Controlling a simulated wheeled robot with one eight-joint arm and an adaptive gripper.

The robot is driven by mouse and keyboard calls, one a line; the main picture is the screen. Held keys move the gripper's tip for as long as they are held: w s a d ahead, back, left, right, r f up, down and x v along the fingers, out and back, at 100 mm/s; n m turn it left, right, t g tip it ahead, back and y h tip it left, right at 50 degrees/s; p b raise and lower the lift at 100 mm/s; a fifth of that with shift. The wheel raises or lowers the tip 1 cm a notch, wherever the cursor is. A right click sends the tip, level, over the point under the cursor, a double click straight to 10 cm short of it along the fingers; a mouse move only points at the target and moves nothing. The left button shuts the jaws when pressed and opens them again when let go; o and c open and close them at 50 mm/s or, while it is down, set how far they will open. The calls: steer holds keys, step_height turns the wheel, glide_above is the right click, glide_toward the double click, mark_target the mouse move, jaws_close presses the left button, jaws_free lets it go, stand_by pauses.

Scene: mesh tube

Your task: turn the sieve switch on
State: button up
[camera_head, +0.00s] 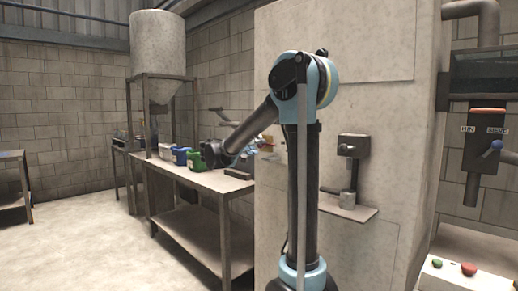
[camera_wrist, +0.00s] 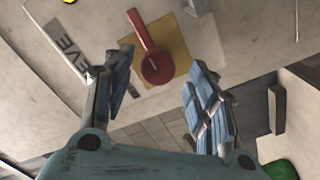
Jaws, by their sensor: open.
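The sieve switch (camera_wrist: 152,52) is a red lever with a round hub on a yellow plate (camera_wrist: 180,53), in the wrist view at top centre. A label (camera_wrist: 72,42) beside it reads partly "…EVE"; my left finger covers some of it. My gripper (camera_wrist: 162,60) is open, its two blue-padded fingers on either side of the lever's hub in the picture. I cannot tell how far the fingertips are from the panel. In the head view my gripper (camera_head: 246,150) reaches beside the pale cabinet's left edge, where small red and yellow spots (camera_head: 267,141) show.
A workbench (camera_head: 195,184) with blue and green containers (camera_head: 181,155) stands left of the cabinet (camera_head: 399,160). A hopper (camera_head: 158,46) is behind it. A small shelf (camera_head: 349,207) juts from the cabinet front.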

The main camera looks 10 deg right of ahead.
steer(key=v, duration=0.8)
steer(key=shift+a, duration=0.25)
steer(key=shift+s+f, duration=0.1)
steer(key=shift+s, duration=0.05)
